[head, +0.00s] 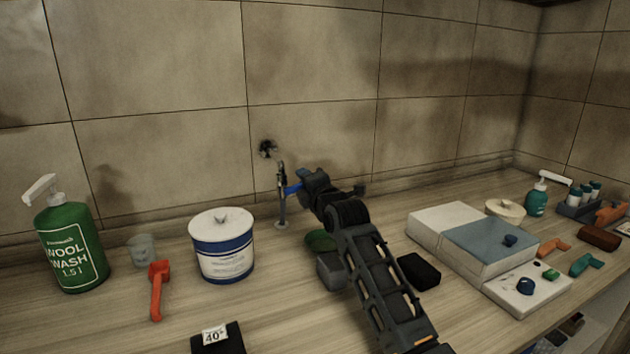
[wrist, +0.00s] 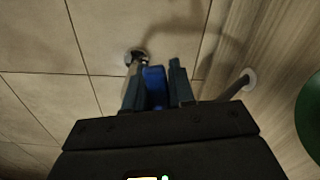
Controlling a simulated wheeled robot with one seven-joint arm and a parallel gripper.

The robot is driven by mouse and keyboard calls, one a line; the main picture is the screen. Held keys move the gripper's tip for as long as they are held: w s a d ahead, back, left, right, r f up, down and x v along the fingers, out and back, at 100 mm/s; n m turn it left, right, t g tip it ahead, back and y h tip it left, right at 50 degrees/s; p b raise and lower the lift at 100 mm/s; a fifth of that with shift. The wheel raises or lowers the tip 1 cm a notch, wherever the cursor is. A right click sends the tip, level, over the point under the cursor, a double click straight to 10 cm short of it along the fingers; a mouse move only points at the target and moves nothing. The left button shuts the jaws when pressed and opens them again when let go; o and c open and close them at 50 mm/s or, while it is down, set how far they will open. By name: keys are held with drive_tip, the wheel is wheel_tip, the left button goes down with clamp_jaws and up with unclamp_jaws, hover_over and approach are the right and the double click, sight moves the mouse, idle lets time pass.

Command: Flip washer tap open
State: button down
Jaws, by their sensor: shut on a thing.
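The washer tap (head: 282,195) is a slim metal pipe that rises from the counter close to the tiled wall. Its blue lever (head: 294,188) points right, toward my gripper (head: 301,181). In the wrist view the blue lever (wrist: 155,88) lies between the two dark fingers of my gripper (wrist: 154,84), which is shut on it. A round metal fitting (wrist: 136,57) on the wall shows just beyond the fingers. The pipe's round foot (wrist: 249,78) shows at the right. My wrist hides part of the lever and pipe in the wrist view.
A white and blue tub (head: 222,258) stands left of the tap, with an orange scoop (head: 157,290), a clear cup (head: 141,251) and a green wool wash bottle (head: 70,245) farther left. Boxes (head: 445,224) stand right of my arm. A green object (head: 320,240) lies below it.

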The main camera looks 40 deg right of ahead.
drive_tip(key=shift+w+a+r+n, duration=0.15)
drive_tip(key=shift+r+n, duration=0.25)
drive_tip(key=shift+n, duration=0.65)
drive_tip(key=shift+a+r+n, duration=0.3)
drive_tip(key=shift+r+n, duration=0.1)
drive_tip(key=shift+n, duration=0.6)
drive_tip(key=shift+w+a+r+n, duration=0.15)
drive_tip(key=shift+r+n, duration=0.25)
drive_tip(key=shift+n, duration=0.65)
drive_tip(key=shift+s+a, duration=0.1)
drive_tip(key=c, duration=1)
unclamp_jaws()
drive_tip(key=shift+c, duration=0.2)
drive_tip(key=shift+r, duration=0.1)
